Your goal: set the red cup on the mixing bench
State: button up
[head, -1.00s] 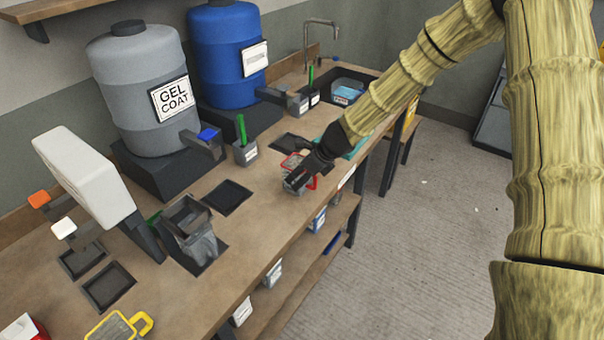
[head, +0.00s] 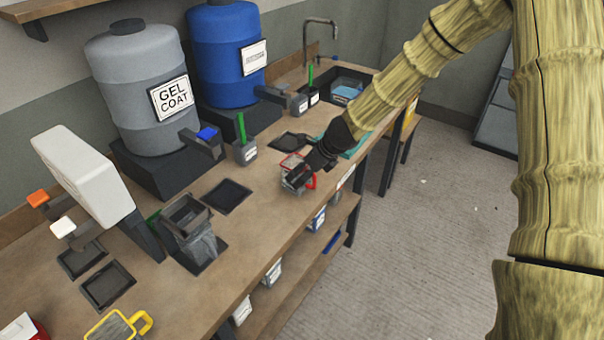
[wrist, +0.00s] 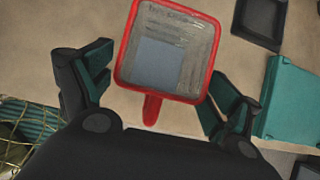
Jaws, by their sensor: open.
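The red cup (head: 291,163) stands on the wooden mixing bench (head: 262,208), near its front edge. It has clear grey walls, a red square rim and a red handle. In the wrist view the cup (wrist: 168,50) shows from above, with its handle pointing toward my gripper (wrist: 152,95). My gripper is open, with one finger on each side of the handle end of the cup. The fingers look apart from the cup walls. In the head view my gripper (head: 304,176) partly covers the cup.
A teal block (wrist: 292,105) lies right of my gripper, with a dark tray (wrist: 262,20) beyond it. A yellow-rimmed cup (head: 118,326), a dark container (head: 190,225) and the gel coat drum (head: 140,95) stand on the bench. A blue drum (head: 226,50) stands behind.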

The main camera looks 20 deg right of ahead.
jog(key=shift+v, duration=5.1)
jog(key=s+d+f+n+g+h, duration=0.1)
jog(key=s+f+n+g+h, duration=0.1)
jog(key=s+f+n, duration=0.7)
jog(key=s+f+n+g+h, duration=0.2)
jog(key=s+f+n, duration=0.2)
jog(key=s+f, duration=0.95)
jog(key=s+a+f+n, duration=0.2)
jog(key=s+f+n, duration=0.4)
jog(key=s, duration=0.4)
jog(key=s+a+f+n+g, duration=0.1)
jog(key=s+a+f+n, duration=0.2)
jog(key=s+f+n, duration=0.3)
jog(key=s+n, duration=0.3)
jog(key=shift+s+f, duration=0.4)
